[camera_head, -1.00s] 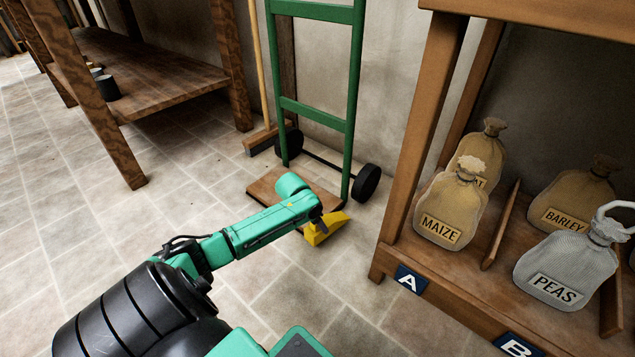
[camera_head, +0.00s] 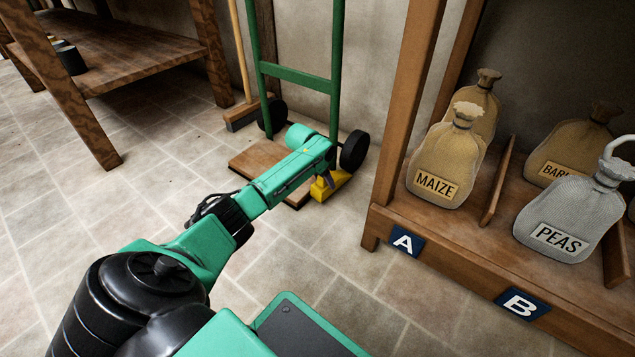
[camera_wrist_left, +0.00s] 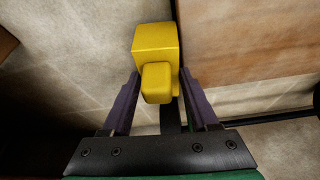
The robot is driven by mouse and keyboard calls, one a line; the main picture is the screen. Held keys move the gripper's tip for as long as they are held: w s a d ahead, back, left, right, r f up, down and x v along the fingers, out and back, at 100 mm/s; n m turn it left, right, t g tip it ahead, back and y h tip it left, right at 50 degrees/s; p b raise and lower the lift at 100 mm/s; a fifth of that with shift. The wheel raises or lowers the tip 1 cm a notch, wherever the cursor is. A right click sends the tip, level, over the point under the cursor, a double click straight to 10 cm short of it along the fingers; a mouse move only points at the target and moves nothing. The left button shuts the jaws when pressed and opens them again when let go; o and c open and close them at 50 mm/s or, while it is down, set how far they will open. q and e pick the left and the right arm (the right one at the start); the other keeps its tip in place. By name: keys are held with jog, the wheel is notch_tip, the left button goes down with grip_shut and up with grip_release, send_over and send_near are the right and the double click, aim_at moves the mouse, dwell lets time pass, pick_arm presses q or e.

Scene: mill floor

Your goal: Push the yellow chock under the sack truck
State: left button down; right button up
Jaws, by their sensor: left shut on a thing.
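The yellow chock (camera_head: 333,184) is on the floor at the right front corner of the sack truck's base, near its right wheel. The green-framed sack truck (camera_head: 300,78) stands upright against the wall, with a wooden base plate (camera_head: 258,160). My left gripper (camera_head: 322,180) is shut on the chock; my arm hides part of it and of the base plate. In the left wrist view the chock (camera_wrist_left: 155,45) shows its handle-like block between the two dark fingers (camera_wrist_left: 157,95). I cannot tell whether the chock touches the wheel. My right gripper is not in view.
The sack truck's right wheel (camera_head: 354,151) is just behind the chock. A wooden shelf (camera_head: 375,228) with sacks and labels A and B stands close on the right. A broom (camera_head: 243,112) leans at the left. The floor (camera_head: 150,215) at front left is clear.

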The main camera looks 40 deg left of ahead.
pick_arm(q)
jog(key=shift+w+a+f, duration=0.1)
jog(key=shift+w+f, duration=0.05)
jog(key=shift+f, duration=0.15)
jog(key=shift+f+p, duration=0.15)
jog(key=shift+p, duration=0.2)
dwell(0.3)
jog(key=shift+a, duration=0.1)
dwell(0.4)
jog(key=shift+c, duration=2.2)
grip_release()
jog(key=o, duration=0.4)
jog(key=shift+f, duration=0.25)
jog(key=shift+c, duration=0.2)
jog(key=shift+r, duration=0.1)
